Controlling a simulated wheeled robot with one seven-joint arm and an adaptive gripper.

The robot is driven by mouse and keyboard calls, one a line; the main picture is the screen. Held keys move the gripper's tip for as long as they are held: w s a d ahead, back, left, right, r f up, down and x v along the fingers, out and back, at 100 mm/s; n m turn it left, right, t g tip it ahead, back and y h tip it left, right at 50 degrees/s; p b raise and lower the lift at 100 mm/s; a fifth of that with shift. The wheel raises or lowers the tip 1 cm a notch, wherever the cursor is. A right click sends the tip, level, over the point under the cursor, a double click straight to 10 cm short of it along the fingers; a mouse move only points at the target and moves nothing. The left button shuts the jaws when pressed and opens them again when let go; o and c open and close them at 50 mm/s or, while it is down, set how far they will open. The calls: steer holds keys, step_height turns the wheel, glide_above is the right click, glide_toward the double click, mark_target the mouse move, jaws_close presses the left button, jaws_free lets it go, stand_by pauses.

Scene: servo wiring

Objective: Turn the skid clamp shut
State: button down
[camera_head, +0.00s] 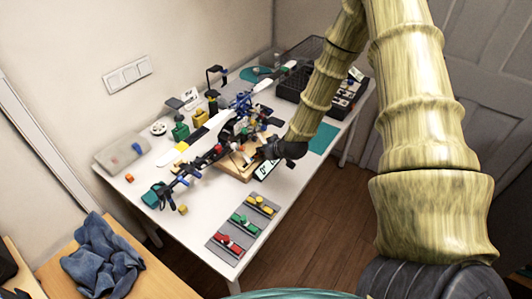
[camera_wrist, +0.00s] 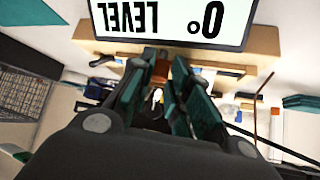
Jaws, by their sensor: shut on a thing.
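My gripper (camera_wrist: 158,72) points at the wooden block from close by, and its two dark green fingers are shut on a small copper-brown piece (camera_wrist: 160,68). This piece looks like the handle of the skid clamp, but its shape is mostly hidden between the fingers. In the head view my gripper (camera_head: 264,152) is at the right side of the wooden block (camera_head: 232,172), under the model helicopter (camera_head: 222,140). The clamp itself is too small to make out there. How far it is turned cannot be told.
A display reading "0° LEVEL" (camera_wrist: 170,18) stands close to the fingers; it also shows in the head view (camera_head: 266,169). Grey plates with red, green and yellow parts (camera_head: 243,224) lie at the table's front. A black wire basket (camera_head: 300,75) stands at the back. Bare white table (camera_head: 200,208) shows at front left.

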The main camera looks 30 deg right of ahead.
steer(key=m+h, duration=0.1)
steer(key=m, duration=0.1)
steer(key=a+m+h+b, duration=0.1)
steer(key=m+h, duration=0.1)
steer(key=shift+w+m+g+h, duration=0.2)
steer(key=shift+m+g+h, duration=0.1)
steer(key=shift+g, duration=0.1)
steer(key=shift+w+a+r+m+g+h, duration=0.1)
steer(key=shift+m+g+h, duration=0.45)
steer(key=shift+m, duration=0.5)
steer(key=shift+w+a+m+g+h, duration=0.1)
steer(key=shift+m+g+h, duration=0.25)
steer(key=shift+m+h, duration=0.55)
steer(key=shift+m, duration=0.35)
steer(key=c, duration=1.3)
jaws_free()
steer(key=shift+c, duration=0.2)
steer(key=shift+s, duration=0.15)
